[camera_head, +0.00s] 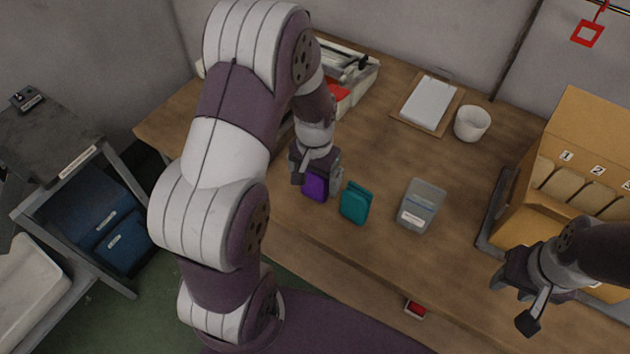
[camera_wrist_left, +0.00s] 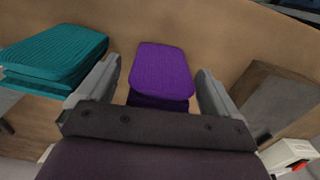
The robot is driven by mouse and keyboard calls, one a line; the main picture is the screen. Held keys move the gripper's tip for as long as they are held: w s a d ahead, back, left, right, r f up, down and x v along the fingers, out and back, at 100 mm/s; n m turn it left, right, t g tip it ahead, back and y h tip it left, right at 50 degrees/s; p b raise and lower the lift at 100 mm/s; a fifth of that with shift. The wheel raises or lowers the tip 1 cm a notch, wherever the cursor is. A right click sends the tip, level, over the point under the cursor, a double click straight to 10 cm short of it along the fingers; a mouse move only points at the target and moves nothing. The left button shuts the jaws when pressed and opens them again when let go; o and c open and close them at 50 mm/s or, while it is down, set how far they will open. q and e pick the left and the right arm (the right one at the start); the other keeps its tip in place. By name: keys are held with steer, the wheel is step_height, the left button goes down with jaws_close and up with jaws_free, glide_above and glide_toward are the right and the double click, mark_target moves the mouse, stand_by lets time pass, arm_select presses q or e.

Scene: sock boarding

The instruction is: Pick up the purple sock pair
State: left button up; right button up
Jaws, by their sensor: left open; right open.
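The purple sock pair (camera_head: 315,186) stands folded on the wooden table in the head view, partly hidden by my left gripper. My left gripper (camera_head: 317,178) is open above and around it. In the left wrist view the purple sock pair (camera_wrist_left: 161,72) shows between the two open fingers of the left gripper (camera_wrist_left: 160,92), with a gap on each side. I cannot tell how deep the fingers reach beside it. My right gripper (camera_head: 514,304) is open and empty over the table's front right part.
A teal sock pair (camera_head: 356,203) stands just right of the purple one; it also shows in the left wrist view (camera_wrist_left: 58,55). A grey labelled box (camera_head: 421,205), a white cup (camera_head: 472,124), a clipboard (camera_head: 428,102) and a numbered cardboard box (camera_head: 577,118) stand farther right.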

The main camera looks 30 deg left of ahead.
arm_select(q)
steer(key=shift+w+f, duration=0.15)
steer(key=shift+f, duration=0.35)
steer(key=c, duration=1.1)
steer(key=shift+o, duration=0.2)
step_height(320, 180, up, 10)
steer(key=shift+r, duration=0.1)
